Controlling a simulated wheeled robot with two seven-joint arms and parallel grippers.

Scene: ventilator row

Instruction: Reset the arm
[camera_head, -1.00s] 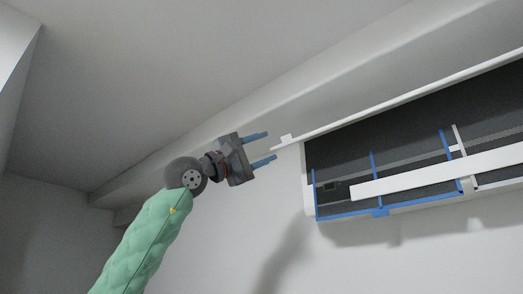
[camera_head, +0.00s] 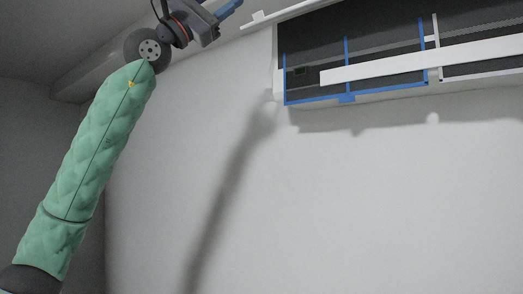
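My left arm, in a green quilted sleeve, comes in from the lower left and reaches up to the top edge. My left gripper (camera_head: 226,11) is partly cut off by the top edge. Its lower blue finger shows, and only a trace of the upper one, apart from it, with nothing seen between them. The gripper is left of the ventilator unit (camera_head: 362,97) on the wall and appears apart from it. My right arm and gripper are not in view.
The unit has a dark interior, blue frame pieces and a long white slat (camera_head: 420,62) across its front. A thin white strip (camera_head: 283,13) runs along its top, cut off above. The pale wall (camera_head: 330,210) below is bare apart from shadows.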

